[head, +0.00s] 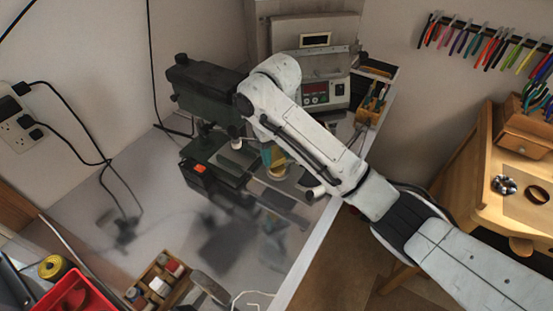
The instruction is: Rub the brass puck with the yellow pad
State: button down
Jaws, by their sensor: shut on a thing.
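My gripper (268,145) is mostly hidden behind my white forearm, at the middle of the bench. It is shut on the yellow pad (272,156), which shows as a small yellow patch below the forearm. The brass puck (277,173) looks like a small round tan piece right under the pad, at the right side of the dark machine's base. The pad is at or just above the puck; I cannot tell whether they touch.
A dark green bench machine (205,90) stands close on the left. A wooden tray of spools (160,282) and a red bin (82,292) are at the front left.

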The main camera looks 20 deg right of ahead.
jog(key=shift+d+r, duration=0.15)
jog(key=shift+r, duration=0.25)
jog(key=shift+s+r, duration=0.1)
jog(key=shift+r, duration=1.95)
